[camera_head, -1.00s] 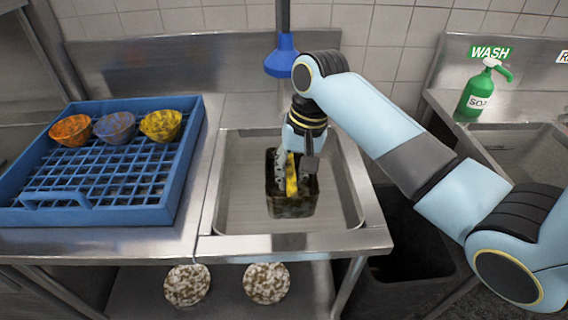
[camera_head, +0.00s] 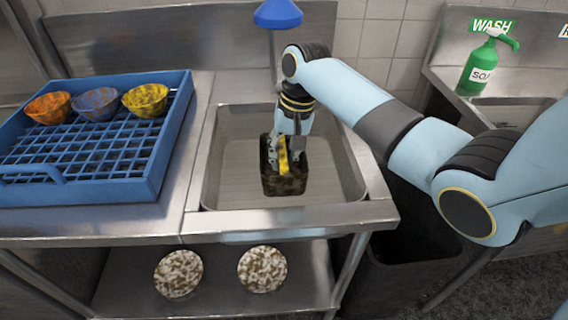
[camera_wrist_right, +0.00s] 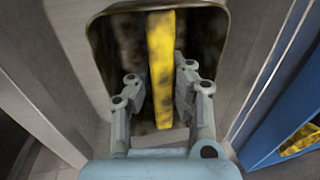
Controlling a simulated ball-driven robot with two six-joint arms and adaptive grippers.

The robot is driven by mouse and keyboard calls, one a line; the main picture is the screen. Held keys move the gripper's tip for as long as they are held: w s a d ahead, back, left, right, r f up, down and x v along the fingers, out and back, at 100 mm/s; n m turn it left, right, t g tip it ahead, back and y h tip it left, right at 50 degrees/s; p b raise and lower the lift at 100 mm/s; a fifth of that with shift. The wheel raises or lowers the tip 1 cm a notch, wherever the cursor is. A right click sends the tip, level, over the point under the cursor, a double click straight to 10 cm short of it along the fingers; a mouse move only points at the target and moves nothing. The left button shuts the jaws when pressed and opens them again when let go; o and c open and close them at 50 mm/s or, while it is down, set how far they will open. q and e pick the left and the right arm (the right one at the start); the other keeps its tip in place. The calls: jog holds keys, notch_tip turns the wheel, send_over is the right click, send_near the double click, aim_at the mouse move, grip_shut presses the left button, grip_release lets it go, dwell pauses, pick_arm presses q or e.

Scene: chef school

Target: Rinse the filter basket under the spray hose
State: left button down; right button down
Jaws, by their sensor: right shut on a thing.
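The filter basket (camera_head: 286,184) is a dark, brown-stained open box with a yellow bar handle (camera_head: 283,156). It is upright inside the sink basin (camera_head: 225,180); whether it touches the bottom I cannot tell. My right gripper (camera_head: 284,160) reaches down into it and is shut on the basket by its handle. In the right wrist view the handle (camera_wrist_right: 161,60) runs between the fingers (camera_wrist_right: 160,95) and the stained basket wall (camera_wrist_right: 125,45) surrounds them. The spray hose's blue nozzle (camera_head: 278,14) hangs above and behind the basket, with a thin grey streak below it. My left gripper is out of view.
A blue dish rack (camera_head: 130,185) with orange, purple and yellow bowls (camera_head: 146,99) stands left of the sink. Two speckled plates (camera_head: 262,269) lie on the shelf below. A green soap bottle (camera_head: 483,66) stands right. A dark bin (camera_head: 415,225) sits right of the sink.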

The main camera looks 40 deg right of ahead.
jog(key=w+d+f+b, duration=0.2)
jog(key=w+f+b, duration=0.1)
jog(key=f+b, duration=0.4)
jog(key=shift+w+f, duration=0.2)
jog(key=shift+f, duration=0.95)
jog(key=c, duration=1.2)
grip_release()
jog(key=r, duration=0.4)
jog(key=s+d+r, duration=0.1)
jog(key=r, duration=0.7)
jog(key=shift+s+d, duration=0.15)
jog(key=shift+d, duration=0.25)
jog(key=shift+s+f, duration=0.1)
jog(key=shift+f, duration=0.05)
